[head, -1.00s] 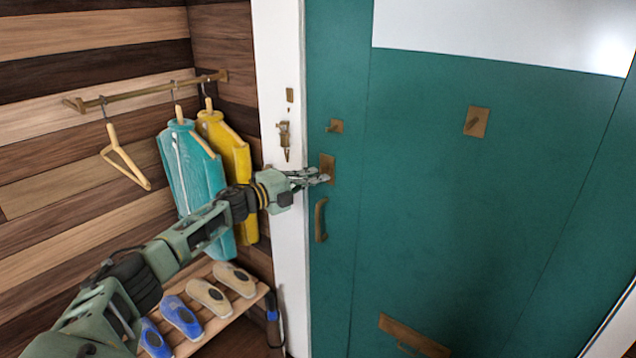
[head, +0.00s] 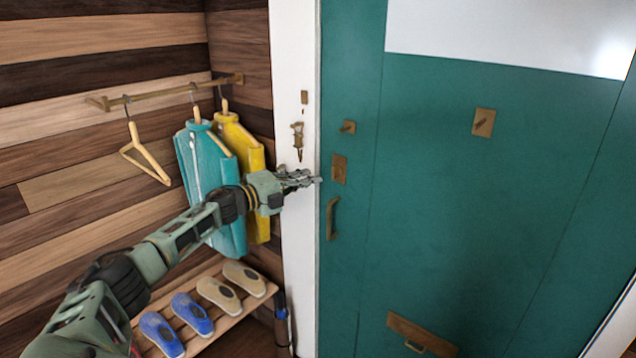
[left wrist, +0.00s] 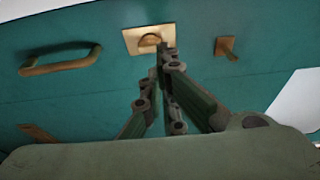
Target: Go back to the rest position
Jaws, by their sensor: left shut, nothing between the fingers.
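My left gripper (head: 312,180) is shut and empty in the head view, in front of the white door frame and the left edge of the teal door (head: 440,200). Its tips point toward a brass plate (head: 339,169) on the door, with a gap between them in the head view. In the left wrist view the fingers (left wrist: 168,58) are together just below that plate with its round knob (left wrist: 150,40); whether they touch it cannot be told there. My right gripper is not in view.
The door bears a pull handle (head: 332,218), a small latch (head: 348,127), a square plate (head: 483,122) and a mail slot (head: 420,335). At left, a teal jacket (head: 205,165) and yellow jacket (head: 240,140) hang near my arm, above a shoe rack (head: 205,345).

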